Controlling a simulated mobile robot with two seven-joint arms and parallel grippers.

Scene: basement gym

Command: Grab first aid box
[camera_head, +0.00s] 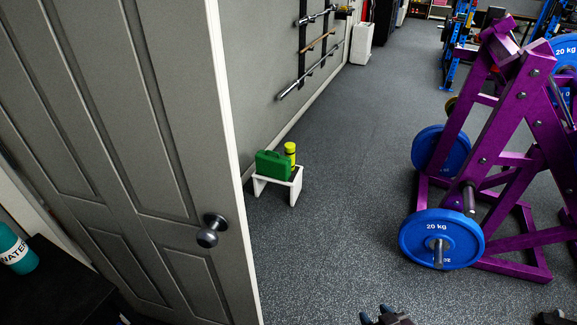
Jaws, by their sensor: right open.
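A green box with a handle (272,165), which looks like the first aid box, sits on a small white stool (298,184) against the grey wall. A yellow bottle with a dark band (290,152) stands on the stool just behind and to the right of it. My right gripper (386,314) shows only as dark tips at the bottom edge, open and well apart from the stool, nearer to me. Most of it is cut off by the frame.
A grey panelled door (130,150) with a dark knob (211,230) fills the left. A purple rack (500,160) with blue plates (441,239) stands on the right. Bars hang on a wall rack (318,45). Clear floor (340,190) lies between the stool and the purple rack.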

